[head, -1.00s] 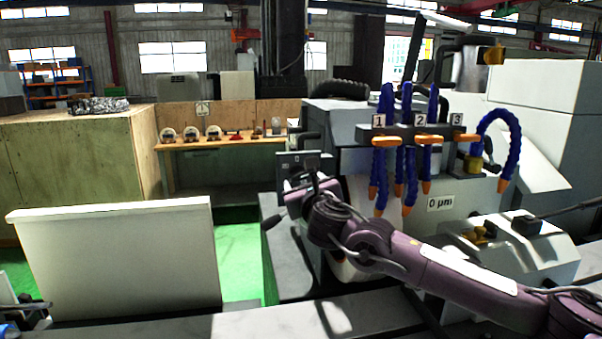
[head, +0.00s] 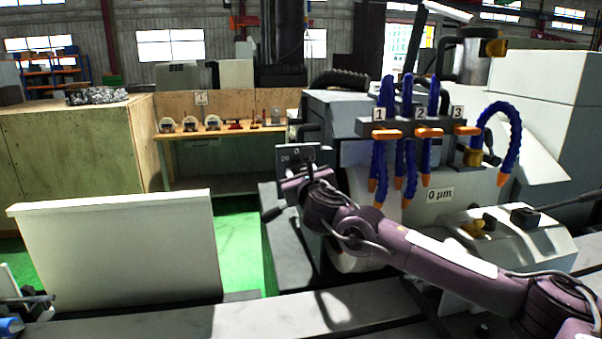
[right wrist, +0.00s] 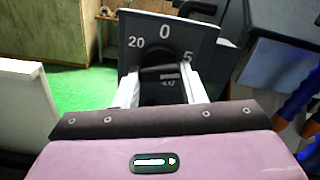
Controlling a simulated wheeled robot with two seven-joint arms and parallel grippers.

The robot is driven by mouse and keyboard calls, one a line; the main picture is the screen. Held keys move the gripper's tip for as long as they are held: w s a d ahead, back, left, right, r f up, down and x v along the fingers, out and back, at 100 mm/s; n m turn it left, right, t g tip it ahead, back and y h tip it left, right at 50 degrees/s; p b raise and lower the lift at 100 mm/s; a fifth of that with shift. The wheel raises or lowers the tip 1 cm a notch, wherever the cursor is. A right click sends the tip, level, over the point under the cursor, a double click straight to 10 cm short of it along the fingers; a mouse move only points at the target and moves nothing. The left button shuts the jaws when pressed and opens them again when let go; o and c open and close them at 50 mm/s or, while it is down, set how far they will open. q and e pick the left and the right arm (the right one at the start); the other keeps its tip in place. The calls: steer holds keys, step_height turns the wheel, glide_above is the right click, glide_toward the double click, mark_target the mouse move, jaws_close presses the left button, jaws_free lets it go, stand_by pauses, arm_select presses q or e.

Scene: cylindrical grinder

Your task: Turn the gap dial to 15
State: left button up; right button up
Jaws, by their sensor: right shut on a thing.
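The gap dial (right wrist: 205,45) is a dark plate with white numbers; in the right wrist view, 0 is at the top, 20 at the left and 5 at the right. The dial plate also shows in the head view (head: 284,155). My right gripper (right wrist: 160,84) has its two pale fingers on either side of the dark knob (right wrist: 160,73) and is shut on it. In the head view my right gripper (head: 303,186) covers the dial's lower part. The knob's pointer cannot be made out.
Blue coolant hoses (head: 381,150) with orange nozzles hang right of the dial, above my right arm. A label reading 0 µm (head: 440,194) is on the machine. A white panel (head: 115,250) stands at the left. A wooden bench (head: 225,132) is behind.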

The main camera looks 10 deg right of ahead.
steer(key=m+b, duration=0.8)
steer(key=shift+a+f+m, duration=0.15)
steer(key=shift+m, duration=0.25)
steer(key=m+b, duration=0.1)
steer(key=m, duration=0.3)
steer(key=shift+a+b, duration=0.1)
steer(key=shift+b, duration=0.25)
steer(key=m, duration=0.4)
steer(key=shift+r+b, duration=0.2)
steer(key=shift+b, duration=0.15)
steer(key=m, duration=0.4)
steer(key=shift+r+m, duration=0.1)
steer(key=shift+m, duration=0.2)
steer(key=m, duration=0.4)
steer(key=shift+m, duration=2.2)
steer(key=shift+p, duration=0.3)
